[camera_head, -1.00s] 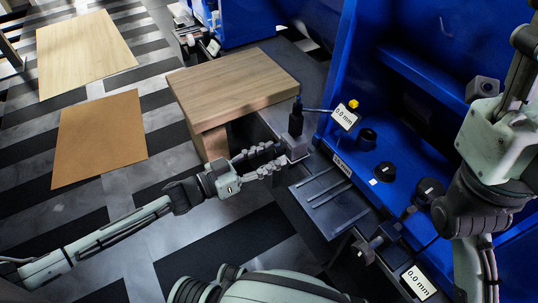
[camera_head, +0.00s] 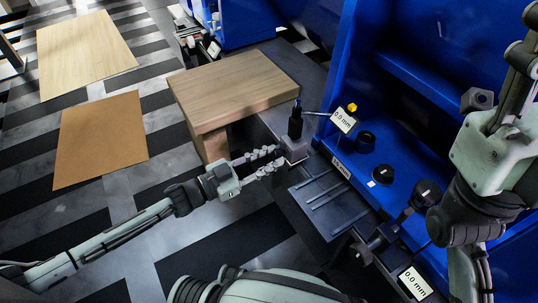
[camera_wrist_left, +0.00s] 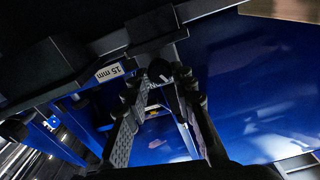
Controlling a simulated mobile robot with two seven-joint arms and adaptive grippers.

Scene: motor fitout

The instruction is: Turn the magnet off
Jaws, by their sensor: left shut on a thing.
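The magnet (camera_head: 291,150) appears as a small dark grey block on the dark bench edge, with a black upright piece (camera_head: 295,122) on top and a thin arm reaching right. My left gripper (camera_head: 279,160) reaches in from the left, its fingertips at the near left side of the block. In the left wrist view the fingers (camera_wrist_left: 160,90) stand either side of a small dark round knob (camera_wrist_left: 159,71). The grip itself is in shadow, and the knob's turn position cannot be read. My right gripper is not in view; only my right arm shows at the right.
A wooden board (camera_head: 235,85) lies behind the magnet. A slotted dark plate (camera_head: 325,200) lies in front. Open floor is on the left.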

